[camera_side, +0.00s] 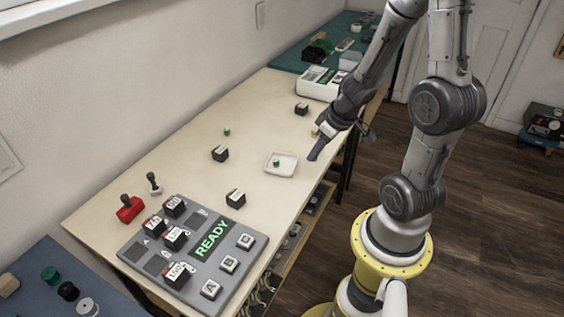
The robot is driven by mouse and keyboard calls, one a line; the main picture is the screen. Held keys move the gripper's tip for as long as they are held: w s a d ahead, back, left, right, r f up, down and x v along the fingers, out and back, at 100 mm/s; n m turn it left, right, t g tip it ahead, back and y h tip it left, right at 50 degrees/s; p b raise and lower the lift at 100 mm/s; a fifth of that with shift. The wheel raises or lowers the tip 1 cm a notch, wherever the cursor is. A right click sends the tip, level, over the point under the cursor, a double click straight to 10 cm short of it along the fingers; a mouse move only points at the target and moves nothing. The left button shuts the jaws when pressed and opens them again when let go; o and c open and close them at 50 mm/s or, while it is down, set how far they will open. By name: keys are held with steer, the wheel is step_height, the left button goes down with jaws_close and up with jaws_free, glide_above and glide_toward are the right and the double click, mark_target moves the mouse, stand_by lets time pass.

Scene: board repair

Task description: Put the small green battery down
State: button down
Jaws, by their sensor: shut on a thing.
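My gripper (318,148) hangs over the right edge of the table, to the right of the white dish. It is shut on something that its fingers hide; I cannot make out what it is. A small green cylinder (277,163), like a battery, is in the shallow white dish (289,170). Another small green cylinder (226,132) stands on bare table at the back left of the dish. I cannot tell from this view which of them, if either, is the task's battery.
Dark blocks (220,153) stand around the dish. A grey panel (255,247) with a green READY display, dark blocks and lettered keys is in front. Bare table surrounds the dish.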

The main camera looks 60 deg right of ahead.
steer(key=w+d+f, duration=0.4)
steer(key=w+d, duration=0.1)
steer(key=w, duration=0.3)
glide_toward(285, 165)
steer(key=shift+w+f, duration=0.5)
steer(key=shift+w, duration=0.3)
steer(key=shift+w+d+f, duration=0.25)
steer(key=shift+w+f, duration=0.2)
steer(key=shift+f, duration=1.75)
steer(key=shift+f, duration=0.1)
steer(key=c, duration=0.7)
jaws_free()
